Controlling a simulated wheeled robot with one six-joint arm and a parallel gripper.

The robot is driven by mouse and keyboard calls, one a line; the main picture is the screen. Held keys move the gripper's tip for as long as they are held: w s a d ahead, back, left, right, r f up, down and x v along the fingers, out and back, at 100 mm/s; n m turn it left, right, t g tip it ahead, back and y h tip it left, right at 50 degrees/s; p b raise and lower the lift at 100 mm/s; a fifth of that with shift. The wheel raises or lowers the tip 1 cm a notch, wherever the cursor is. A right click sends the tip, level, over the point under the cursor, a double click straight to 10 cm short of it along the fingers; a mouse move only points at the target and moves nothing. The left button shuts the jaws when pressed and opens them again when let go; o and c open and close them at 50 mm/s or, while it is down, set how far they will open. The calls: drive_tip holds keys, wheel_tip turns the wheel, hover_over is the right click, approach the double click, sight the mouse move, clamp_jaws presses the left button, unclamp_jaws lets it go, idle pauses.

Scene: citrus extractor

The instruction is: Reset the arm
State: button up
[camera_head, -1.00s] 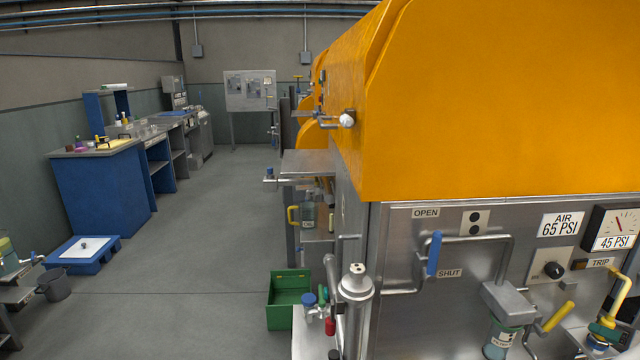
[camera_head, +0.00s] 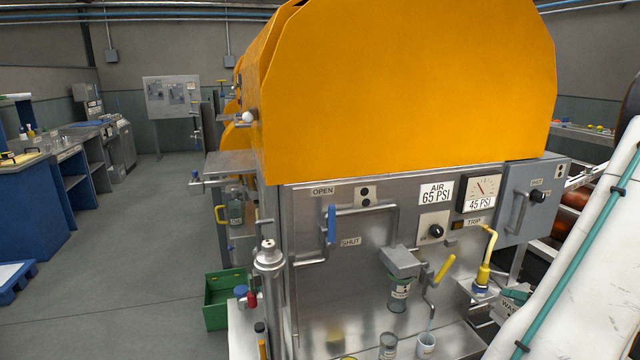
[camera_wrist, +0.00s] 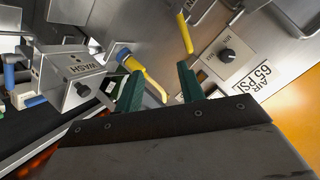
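In the wrist view my gripper (camera_wrist: 160,92) shows two green fingers spread apart, with nothing between them. Beyond the fingers are a yellow hose end (camera_wrist: 143,75) and the steel front of the machine. In the head view my white arm (camera_head: 590,250) with a teal line runs down the right side.
The orange-hooded machine (camera_head: 400,90) fills the middle, with a blue-handled lever (camera_head: 332,225), an air gauge (camera_head: 479,192) and a grey switch box (camera_head: 533,205). A WASH box (camera_wrist: 85,75) is close to the gripper. A green bin (camera_head: 215,312) stands left; open floor (camera_head: 120,270) lies beyond.

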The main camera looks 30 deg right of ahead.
drive_tip(key=w+a+r+g+y, duration=0.3)
drive_tip(key=a, duration=0.6)
drive_tip(key=w+a+r+g+y, duration=0.2)
drive_tip(key=w+a+r+y, duration=0.15)
drive_tip(key=a, duration=0.55)
drive_tip(key=w+a+r+g+y, duration=0.2)
drive_tip(key=a+r+g+y, duration=0.15)
drive_tip(key=a, duration=0.45)
drive_tip(key=s+a+r+n+g+h, duration=0.1)
drive_tip(key=a+r+n, duration=0.4)
drive_tip(key=a, duration=0.6)
drive_tip(key=s+a+r+n+g+h, duration=0.1)
drive_tip(key=s+a+r+n+h, duration=0.2)
drive_tip(key=a, duration=0.9)
drive_tip(key=shift+r+n+g+h, duration=0.35)
drive_tip(key=shift+r+n+h, duration=1.05)
drive_tip(key=shift+r+n, duration=0.25)
